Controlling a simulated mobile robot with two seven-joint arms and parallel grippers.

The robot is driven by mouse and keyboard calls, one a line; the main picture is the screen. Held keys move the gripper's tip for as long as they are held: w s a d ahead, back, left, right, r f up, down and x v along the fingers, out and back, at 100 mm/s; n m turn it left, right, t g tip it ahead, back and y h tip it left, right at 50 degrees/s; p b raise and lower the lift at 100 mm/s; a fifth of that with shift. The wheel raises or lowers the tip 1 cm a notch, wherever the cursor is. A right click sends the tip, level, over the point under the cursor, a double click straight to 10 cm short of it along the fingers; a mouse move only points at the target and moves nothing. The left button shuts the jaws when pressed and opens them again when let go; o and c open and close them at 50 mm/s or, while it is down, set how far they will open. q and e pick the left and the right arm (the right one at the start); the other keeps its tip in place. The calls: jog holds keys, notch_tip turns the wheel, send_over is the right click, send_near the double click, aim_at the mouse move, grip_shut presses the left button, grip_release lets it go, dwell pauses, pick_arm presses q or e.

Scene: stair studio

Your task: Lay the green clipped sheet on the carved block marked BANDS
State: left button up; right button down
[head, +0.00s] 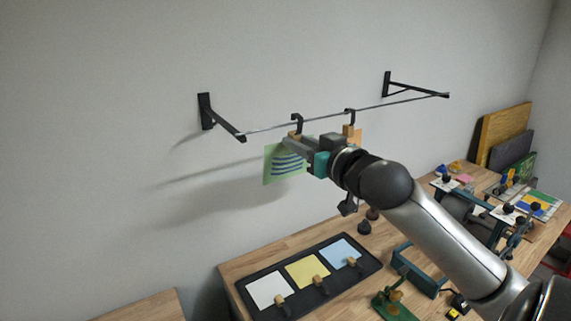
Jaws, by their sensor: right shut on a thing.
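My right gripper (294,143) is at the sheet's top edge and is shut on the clipped sheet; the fingers partly hide the contact. I cannot make out any block marked BANDS; no lettering is readable. My left gripper is not in view.
The thin rail (400,102) has black brackets. Below, a black tray (235,284) holds white, yellow and blue sheets with clips. A green tool (397,303) and a crowded bench end lie right.

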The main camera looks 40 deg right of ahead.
jog(key=shift+s+a+p, duration=0.2)
jog(key=shift+s+p, duration=0.25)
jog(key=shift+s, duration=1.25)
